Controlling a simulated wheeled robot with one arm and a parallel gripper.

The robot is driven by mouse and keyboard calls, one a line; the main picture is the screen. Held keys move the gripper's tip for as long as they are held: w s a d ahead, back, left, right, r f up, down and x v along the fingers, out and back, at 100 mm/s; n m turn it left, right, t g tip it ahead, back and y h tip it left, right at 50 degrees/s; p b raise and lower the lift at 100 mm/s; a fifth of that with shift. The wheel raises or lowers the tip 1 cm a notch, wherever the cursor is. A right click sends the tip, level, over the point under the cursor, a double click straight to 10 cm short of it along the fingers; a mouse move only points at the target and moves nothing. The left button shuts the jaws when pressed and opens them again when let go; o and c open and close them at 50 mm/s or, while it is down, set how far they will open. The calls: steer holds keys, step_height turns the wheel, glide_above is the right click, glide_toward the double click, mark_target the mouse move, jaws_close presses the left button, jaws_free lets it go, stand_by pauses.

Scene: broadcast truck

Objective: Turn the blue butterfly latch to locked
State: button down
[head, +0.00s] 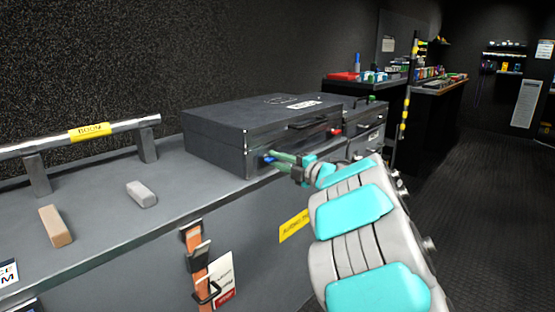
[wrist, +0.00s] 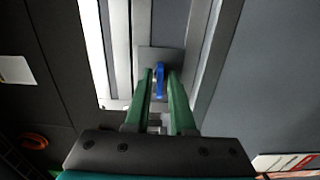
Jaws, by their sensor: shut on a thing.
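The blue butterfly latch (wrist: 160,80) sits on a grey plate on the case front, between my two green fingers in the wrist view. In the head view the latch (head: 267,159) shows as a small blue bit at the tip of my gripper (head: 273,157). The dark case (head: 215,138) stands closed on the grey counter. My gripper (wrist: 160,82) is shut on the latch, with a finger on each side of it. In the wrist view the latch's wing lies along the fingers' direction. Part of the latch is hidden by the fingers.
A red latch (head: 336,132) is farther right on the case front. A rail (head: 100,135) with a yellow label and two small blocks (head: 56,225) (head: 142,194) are on the counter to the left. Orange straps (head: 195,262) hang below the counter edge. Open floor lies at right.

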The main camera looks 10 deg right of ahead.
steer(key=c, duration=1)
jaws_free()
steer(key=shift+o, duration=0.2)
steer(key=v, duration=0.8)
steer(key=shift+b, duration=0.4)
steer(key=shift+w, duration=0.15)
